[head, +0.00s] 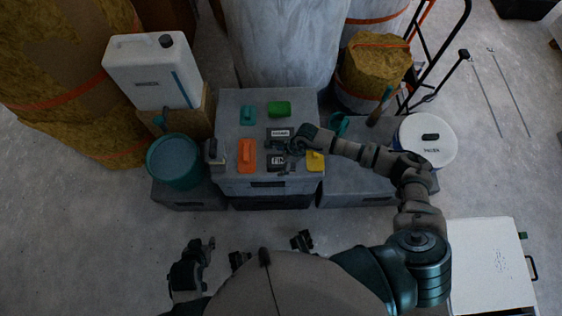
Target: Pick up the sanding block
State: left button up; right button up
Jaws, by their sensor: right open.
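Several small tools lie on a grey box top (230,103). They are a green block (279,108), a teal tool (248,115), an orange tool (247,155), a yellow tool (315,160) and dark pieces with pale labels (280,132). I cannot tell for certain which is the sanding block. My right gripper (285,148) is open over the box top, between two dark labelled pieces, and partly covers what lies under it. My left gripper (208,244) is low at the left, away from the box; its jaws are too small and dark to read.
A teal bucket (174,162) and a white canister (153,72) stand left of the box. A white round tub (428,138) stands at the right, near my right arm. A large grey cylinder (284,45) stands behind the box. The floor (90,230) at the left is clear.

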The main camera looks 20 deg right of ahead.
aim_at(277, 160)
pick_arm(q)
jog(key=shift+f, duration=0.1)
pick_arm(e)
jog(key=shift+f, duration=0.15)
jog(key=c, duration=1.3)
